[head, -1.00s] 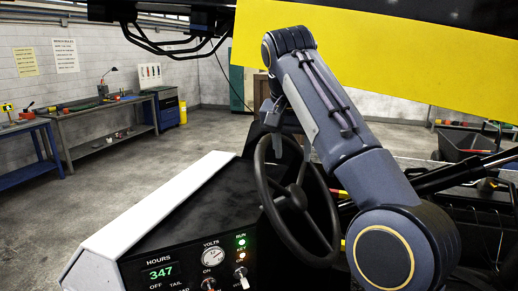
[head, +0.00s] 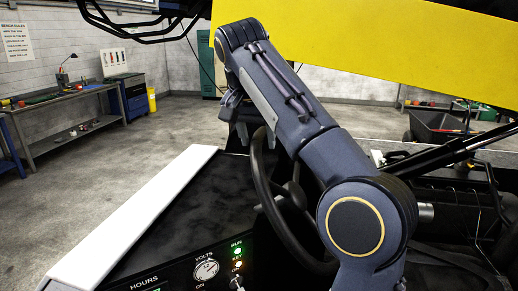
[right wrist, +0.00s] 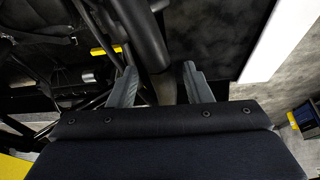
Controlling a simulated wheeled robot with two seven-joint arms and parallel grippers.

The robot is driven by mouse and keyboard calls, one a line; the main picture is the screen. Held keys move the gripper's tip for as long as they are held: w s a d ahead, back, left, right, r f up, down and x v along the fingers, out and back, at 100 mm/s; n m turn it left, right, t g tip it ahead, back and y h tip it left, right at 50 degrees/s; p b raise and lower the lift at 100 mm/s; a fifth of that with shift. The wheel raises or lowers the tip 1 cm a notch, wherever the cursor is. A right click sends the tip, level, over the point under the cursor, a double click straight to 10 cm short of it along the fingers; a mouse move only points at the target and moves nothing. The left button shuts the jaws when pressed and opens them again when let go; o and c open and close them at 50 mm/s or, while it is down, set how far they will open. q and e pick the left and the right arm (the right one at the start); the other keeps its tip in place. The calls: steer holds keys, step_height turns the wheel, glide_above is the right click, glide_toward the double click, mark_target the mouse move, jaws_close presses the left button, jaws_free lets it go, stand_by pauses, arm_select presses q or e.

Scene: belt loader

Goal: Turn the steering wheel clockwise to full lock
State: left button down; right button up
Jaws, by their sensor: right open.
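The black steering wheel (head: 262,190) stands tilted above the dash console in the head view. My right arm crosses in front of it and hides its upper right part. My right gripper (head: 240,128) is at the top of the wheel, by the upper left of the rim. In the right wrist view the right gripper (right wrist: 160,84) has its two grey fingers apart. A dark bar, seemingly the wheel's rim (right wrist: 164,90), shows between them; I cannot tell whether either finger touches it. My left gripper is in neither view.
A yellow panel (head: 380,55) spans the top. Workbenches (head: 75,120) stand far left, with open floor before them.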

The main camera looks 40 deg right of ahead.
steer(key=shift+x, duration=1.95)
jaws_close()
